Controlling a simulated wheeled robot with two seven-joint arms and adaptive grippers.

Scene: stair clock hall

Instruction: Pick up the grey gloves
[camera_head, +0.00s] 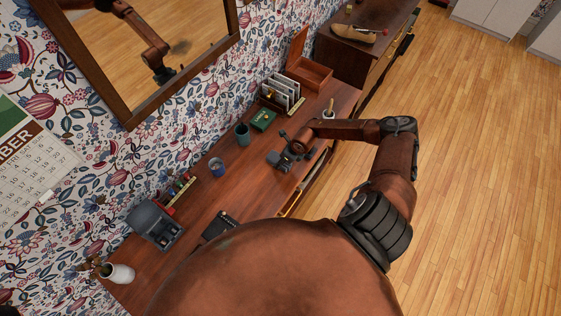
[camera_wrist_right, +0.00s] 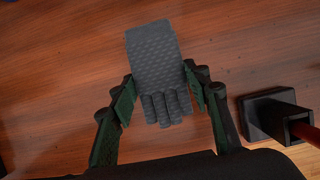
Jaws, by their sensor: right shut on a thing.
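The grey gloves (camera_wrist_right: 158,70) show in the right wrist view as a textured cuff with fingers pointing toward my gripper. My right gripper (camera_wrist_right: 160,88) is shut on them, with a dark green finger at each side. In the head view the gloves (camera_head: 278,160) are a small grey shape at the tip of my right gripper (camera_head: 291,152), over the brown wooden desk (camera_head: 200,214). Whether they touch the desk top or are a little above it I cannot tell. My left gripper is not in view.
A dark square holder (camera_wrist_right: 268,108) stands right of the gloves in the wrist view. Open floor lies right.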

